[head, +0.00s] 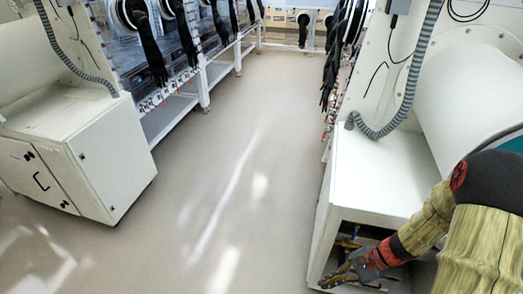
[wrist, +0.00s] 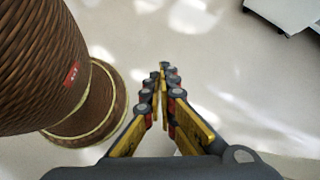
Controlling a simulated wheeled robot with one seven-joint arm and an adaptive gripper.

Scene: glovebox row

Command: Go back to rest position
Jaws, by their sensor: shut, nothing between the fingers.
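My gripper (head: 338,276) is at the lower right in the head view, in front of the open lower compartment of the right-hand white cabinet (head: 372,190). In the wrist view my gripper (wrist: 163,72) is shut, its yellow and black fingers together with nothing between them. Pale floor shows beyond the fingertips. My arm comes in from the right edge of the head view, bent, with a yellowish sleeve and a red joint. Part of my own body, brown and ribbed, fills the left of the wrist view.
A pale floor aisle (head: 235,150) runs clear between the two rows. Gloveboxes with hanging black gloves (head: 150,50) line the left, above a white bench frame (head: 203,88). A white cabinet (head: 85,160) stands at the left front. A grey hose (head: 408,90) hangs at the right.

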